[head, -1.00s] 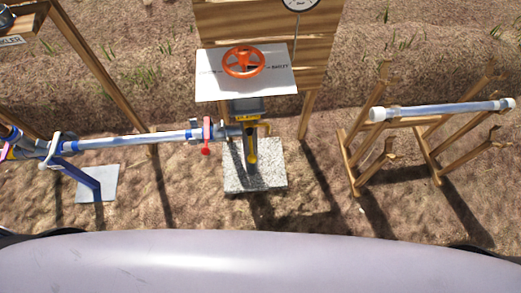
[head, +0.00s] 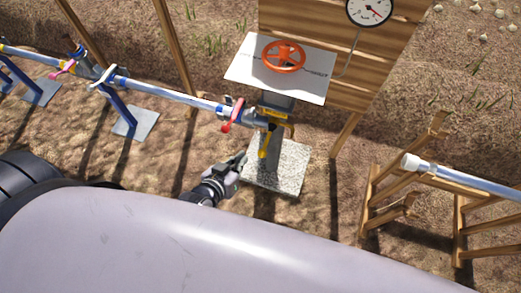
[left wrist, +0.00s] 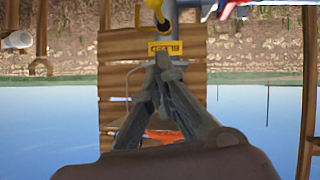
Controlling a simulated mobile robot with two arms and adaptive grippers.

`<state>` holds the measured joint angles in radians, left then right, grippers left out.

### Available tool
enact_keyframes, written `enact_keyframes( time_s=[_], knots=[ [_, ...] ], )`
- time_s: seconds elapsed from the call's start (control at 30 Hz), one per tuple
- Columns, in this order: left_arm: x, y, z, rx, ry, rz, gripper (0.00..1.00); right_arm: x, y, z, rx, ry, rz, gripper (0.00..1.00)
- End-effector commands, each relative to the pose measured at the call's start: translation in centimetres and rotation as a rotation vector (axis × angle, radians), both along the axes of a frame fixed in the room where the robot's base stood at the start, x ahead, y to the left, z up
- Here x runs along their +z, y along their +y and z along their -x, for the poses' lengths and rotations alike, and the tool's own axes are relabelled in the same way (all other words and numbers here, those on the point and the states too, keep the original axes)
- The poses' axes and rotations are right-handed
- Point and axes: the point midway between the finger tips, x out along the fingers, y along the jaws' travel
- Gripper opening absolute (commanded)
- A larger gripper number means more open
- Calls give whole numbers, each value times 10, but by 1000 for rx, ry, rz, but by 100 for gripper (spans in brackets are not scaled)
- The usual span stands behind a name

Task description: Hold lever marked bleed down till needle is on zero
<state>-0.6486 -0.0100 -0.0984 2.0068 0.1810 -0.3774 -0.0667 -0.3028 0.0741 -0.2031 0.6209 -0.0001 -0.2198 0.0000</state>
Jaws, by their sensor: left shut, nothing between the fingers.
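My left gripper (head: 240,160) is shut and empty, to the left of and a little below the yellow lever (head: 263,146) on the valve post. In the left wrist view, which is upside down, the shut fingertips (left wrist: 163,60) are near a yellow label (left wrist: 165,47), its lettering too small to read surely. The yellow lever's rounded end (left wrist: 153,4) is at the top edge there; I see no clear contact. The round white gauge (head: 369,10) is on the plank board, cut by the top edge; its exact reading cannot be told. My right gripper is not in view.
An orange handwheel (head: 284,56) sits on a white panel (head: 248,72) above the post. A red lever (head: 232,115) is on the pipe (head: 170,94) at left. The post stands on a stone slab (head: 290,165). A wooden rack (head: 400,200) holds another pipe at right.

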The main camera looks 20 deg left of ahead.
Motion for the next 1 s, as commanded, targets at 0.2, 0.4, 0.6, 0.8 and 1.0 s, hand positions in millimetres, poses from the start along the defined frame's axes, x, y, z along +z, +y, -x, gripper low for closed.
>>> enact_keyframes(
  time_s=[0.2,0.4,0.6,0.8,1.0],
  knots=[
    [-3,-1,-3,0,0,0,0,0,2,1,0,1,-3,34],
    [-18,-5,-27,1,-1,1,0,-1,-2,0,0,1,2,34],
    [-41,-13,-64,0,-2,1,0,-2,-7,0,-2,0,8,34],
    [-70,-20,-85,-1,4,1,0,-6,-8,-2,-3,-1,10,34],
    [-89,-24,-89,0,2,0,0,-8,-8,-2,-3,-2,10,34]
  ],
)
